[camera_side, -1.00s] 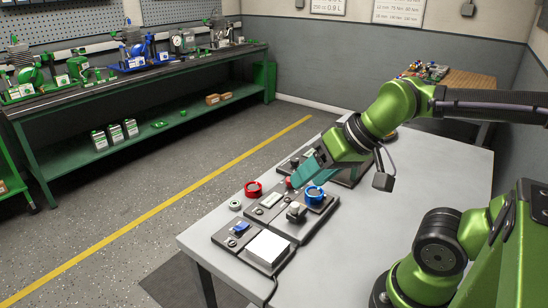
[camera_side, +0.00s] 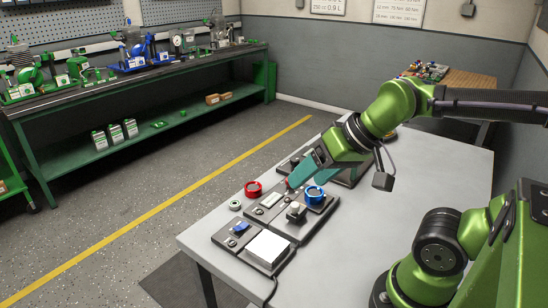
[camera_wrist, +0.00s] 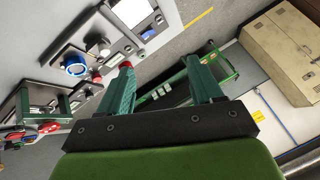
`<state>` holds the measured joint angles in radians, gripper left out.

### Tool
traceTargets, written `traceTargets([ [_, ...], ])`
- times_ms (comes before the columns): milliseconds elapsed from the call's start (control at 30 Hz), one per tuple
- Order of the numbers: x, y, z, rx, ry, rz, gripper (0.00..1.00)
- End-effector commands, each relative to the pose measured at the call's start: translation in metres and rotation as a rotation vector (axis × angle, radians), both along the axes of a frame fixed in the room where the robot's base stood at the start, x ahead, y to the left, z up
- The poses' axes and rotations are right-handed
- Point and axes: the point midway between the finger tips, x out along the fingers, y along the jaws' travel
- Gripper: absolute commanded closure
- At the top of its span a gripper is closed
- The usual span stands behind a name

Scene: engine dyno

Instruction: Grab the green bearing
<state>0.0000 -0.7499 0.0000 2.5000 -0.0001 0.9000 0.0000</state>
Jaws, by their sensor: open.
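A small ring with a green rim and pale centre (camera_side: 235,205), which looks like the green bearing, lies on the grey table near its left edge in the side view.
A white block (camera_side: 268,248) stands nearer the front. The table's right part (camera_side: 400,200) is clear.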

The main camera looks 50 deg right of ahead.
Motion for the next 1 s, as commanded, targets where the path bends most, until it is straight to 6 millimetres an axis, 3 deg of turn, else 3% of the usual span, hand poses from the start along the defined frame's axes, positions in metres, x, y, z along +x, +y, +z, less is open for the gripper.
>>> traceTargets([
  [200,0.000,0.000,-0.001,0.000,0.003,0.001,0.35],
  [367,0.010,0.000,-0.015,0.006,0.081,0.001,0.35],
  [500,0.047,-0.007,-0.017,0.031,0.178,-0.041,0.35],
  [667,0.105,-0.021,-0.020,0.130,0.329,-0.260,0.35],
  [867,0.178,-0.044,-0.041,0.256,0.507,-0.688,0.35],
  [1000,0.227,-0.060,-0.066,0.331,0.594,-1.077,0.35],
])
